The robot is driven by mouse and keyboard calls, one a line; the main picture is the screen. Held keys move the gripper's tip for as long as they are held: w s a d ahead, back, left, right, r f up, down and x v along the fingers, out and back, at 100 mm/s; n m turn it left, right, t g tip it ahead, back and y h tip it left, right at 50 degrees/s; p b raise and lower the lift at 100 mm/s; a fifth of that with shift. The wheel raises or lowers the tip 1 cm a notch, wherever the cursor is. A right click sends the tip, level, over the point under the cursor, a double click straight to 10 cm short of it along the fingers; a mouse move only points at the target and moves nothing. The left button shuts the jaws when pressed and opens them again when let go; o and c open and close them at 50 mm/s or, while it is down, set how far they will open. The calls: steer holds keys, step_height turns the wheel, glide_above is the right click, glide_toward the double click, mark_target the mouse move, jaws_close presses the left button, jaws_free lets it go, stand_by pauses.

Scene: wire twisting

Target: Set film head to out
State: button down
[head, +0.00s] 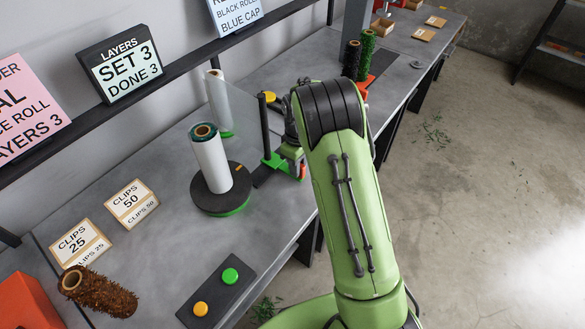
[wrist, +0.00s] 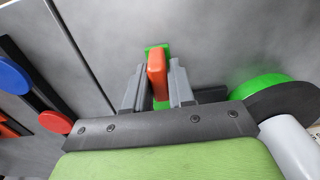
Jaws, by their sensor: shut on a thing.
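The film head stands beside the turntable, with a black upright post (head: 264,125) and a green foot (head: 274,160) on a dark rail. Its orange handle (head: 302,170) faces the table's front edge. In the wrist view the orange handle (wrist: 157,76) stands between the two grey fingers of my gripper (wrist: 158,88), which is shut on it. A green part (wrist: 160,104) shows under the handle. In the head view my gripper (head: 294,150) is mostly hidden behind my green arm.
A white roll (head: 211,163) stands on the black turntable (head: 222,201) left of the head. Clear film (head: 218,100) stands behind it. A panel with green and yellow buttons (head: 216,292) lies in front. Brush rolls (head: 366,57) stand farther back.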

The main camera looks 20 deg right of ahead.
steer(key=shift+w+d+r, duration=0.15)
steer(key=shift+w+d, duration=0.05)
steer(key=shift+d, duration=0.1)
steer(key=shift+a, duration=0.1)
steer(key=c, duration=1)
jaws_free()
steer(key=shift+c, duration=0.2)
steer(key=shift+r, duration=0.2)
step_height(320, 180, up, 15)
steer(key=p, duration=0.3)
steer(key=shift+p, duration=0.3)
